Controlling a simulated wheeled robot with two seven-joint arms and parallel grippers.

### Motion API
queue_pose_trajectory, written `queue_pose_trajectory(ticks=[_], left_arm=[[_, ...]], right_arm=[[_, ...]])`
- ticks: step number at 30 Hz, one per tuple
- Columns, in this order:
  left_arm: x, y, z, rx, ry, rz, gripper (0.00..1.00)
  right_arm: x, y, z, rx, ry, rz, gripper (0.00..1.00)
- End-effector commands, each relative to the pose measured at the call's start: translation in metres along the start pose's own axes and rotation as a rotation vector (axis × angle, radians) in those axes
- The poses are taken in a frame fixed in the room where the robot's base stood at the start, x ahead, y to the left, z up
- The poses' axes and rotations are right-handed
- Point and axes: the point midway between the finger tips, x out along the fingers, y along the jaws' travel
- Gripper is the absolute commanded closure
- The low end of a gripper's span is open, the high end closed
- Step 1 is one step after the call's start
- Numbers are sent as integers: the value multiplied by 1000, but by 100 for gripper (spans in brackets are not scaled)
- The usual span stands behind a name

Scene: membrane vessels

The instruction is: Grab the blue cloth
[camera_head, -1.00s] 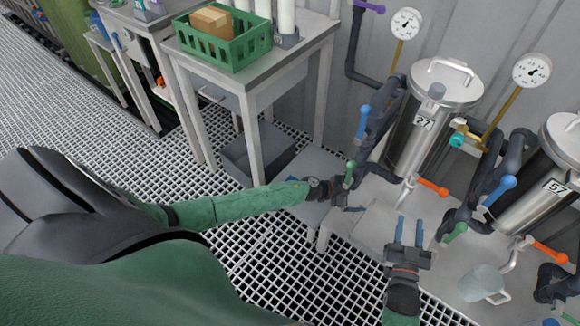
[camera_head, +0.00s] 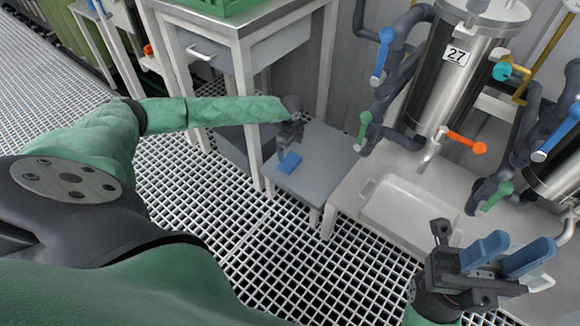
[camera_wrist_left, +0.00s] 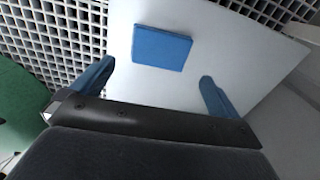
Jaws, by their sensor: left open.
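The blue cloth (camera_head: 290,163) is a small flat folded rectangle lying on a low grey table. In the left wrist view the cloth (camera_wrist_left: 162,48) lies flat, a little beyond the fingertips and between their lines. My left gripper (camera_head: 284,149) points down just above the cloth in the head view, partly overlapping it. In the wrist view the left gripper (camera_wrist_left: 157,74) has its two blue fingers wide apart with nothing between them. My right gripper (camera_head: 508,247) is at the lower right with its blue fingers apart and empty.
The low grey table (camera_head: 325,160) is otherwise bare. A taller drawer table (camera_head: 215,50) stands just left of it. To the right are a pale bench (camera_head: 350,205), piping with coloured valve handles, and a steel vessel (camera_head: 455,85) marked 27. The floor is open white grating.

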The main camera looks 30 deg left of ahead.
Motion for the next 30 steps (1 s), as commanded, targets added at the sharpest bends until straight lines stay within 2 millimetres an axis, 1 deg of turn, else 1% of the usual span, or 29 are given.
queue_pose_trajectory(ticks=[6, 11, 17, 21, 24, 29, 30], left_arm=[[21, 0, 1, -1, -2, 1, 0], [30, 0, 3, -1, -2, 1, 0], [55, 1, 13, -2, -2, 2, 0], [72, 1, 12, 0, 1, 0, 0], [76, 1, 13, 0, 1, 0, 0], [75, 1, 13, 0, 1, 0, 0], [75, 1, 13, 0, 1, 0, 2]], right_arm=[[-3, -1, 0, 12, 6, 5, 64], [-5, -2, 1, 19, 7, 8, 64], [-11, -4, 2, 38, 13, 15, 64], [-12, -5, 4, 52, 18, 20, 64], [-11, -5, 5, 58, 19, 22, 64], [-10, -6, 4, 60, 19, 23, 64], [-10, -6, 4, 60, 19, 23, 64]])
